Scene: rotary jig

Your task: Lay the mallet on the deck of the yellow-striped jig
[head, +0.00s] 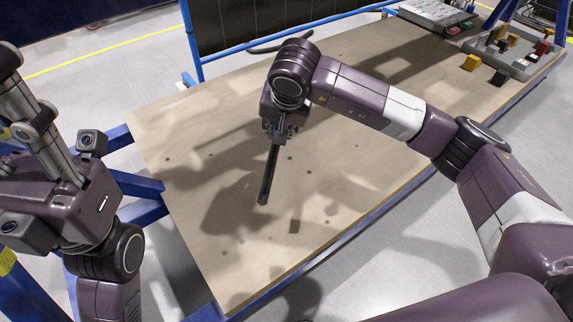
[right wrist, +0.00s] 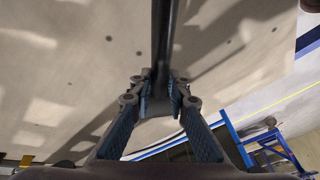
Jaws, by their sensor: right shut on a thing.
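My right gripper (head: 278,134) is above the wooden bench, shut on a dark rod-like thing, which I take to be the mallet (head: 268,175). The rod slants down from the fingers over the bench top. In the right wrist view, the blue-padded fingers of my right gripper (right wrist: 160,98) close on both sides of the mallet's dark shaft (right wrist: 165,45), which runs out of the top of the frame. No separate mallet head can be made out. My left gripper (head: 32,118) is at the left edge, off the bench; its fingertips are unclear. I cannot make out a yellow-striped jig.
The wooden bench top (head: 330,215) is mostly bare, with small dark holes and arm shadows. At its far right are a grey tray (head: 515,68) with several small blocks, a yellow block (head: 471,62) and a light case (head: 437,14). A blue-framed dark panel (head: 270,22) stands behind.

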